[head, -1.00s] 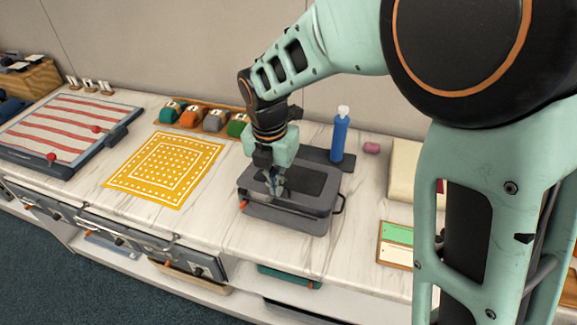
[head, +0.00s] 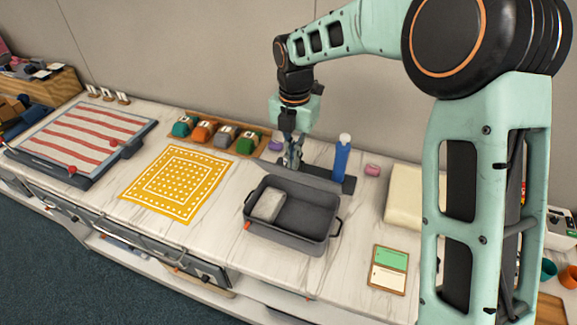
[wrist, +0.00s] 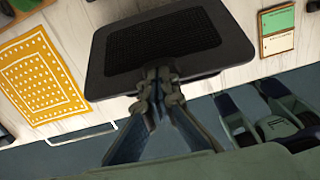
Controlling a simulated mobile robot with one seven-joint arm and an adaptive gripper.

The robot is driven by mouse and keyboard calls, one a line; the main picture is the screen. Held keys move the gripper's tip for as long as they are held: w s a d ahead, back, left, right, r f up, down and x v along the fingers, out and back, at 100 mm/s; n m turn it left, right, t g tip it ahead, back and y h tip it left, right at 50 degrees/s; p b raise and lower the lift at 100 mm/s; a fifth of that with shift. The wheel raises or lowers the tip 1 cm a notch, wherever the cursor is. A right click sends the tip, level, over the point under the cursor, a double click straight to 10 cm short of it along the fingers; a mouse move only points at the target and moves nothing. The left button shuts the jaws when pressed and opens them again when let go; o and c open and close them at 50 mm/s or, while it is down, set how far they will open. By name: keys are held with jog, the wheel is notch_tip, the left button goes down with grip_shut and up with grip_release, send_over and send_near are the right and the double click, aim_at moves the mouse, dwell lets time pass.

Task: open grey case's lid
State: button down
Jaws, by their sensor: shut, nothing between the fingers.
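The grey case (head: 290,237) stands on the counter in the head view with its top open and its dark inside showing. A light grey block sits in its left part (head: 268,205). The lid is off the opening; in the wrist view it is a dark panel with rounded corners and a textured inset (wrist: 165,38). It hides the case there. Behind the case in the head view is a dark grey strip; I cannot tell how much of it is lid. My gripper (head: 292,166) is shut and empty behind the case, its fingertips (wrist: 160,85) at the lid's edge.
A blue bottle (head: 341,160) stands close to the right of my gripper, and a pink item (head: 373,170) lies beyond it. A tray of colored pieces (head: 215,137) is at the back left. A yellow cloth (head: 178,183) lies left of the case, a green-and-white card (head: 389,267) right.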

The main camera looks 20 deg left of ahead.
jog(key=w+r, duration=0.1)
jog(key=w, duration=0.6)
jog(key=shift+w+d, duration=0.2)
jog(key=shift+d, duration=0.25)
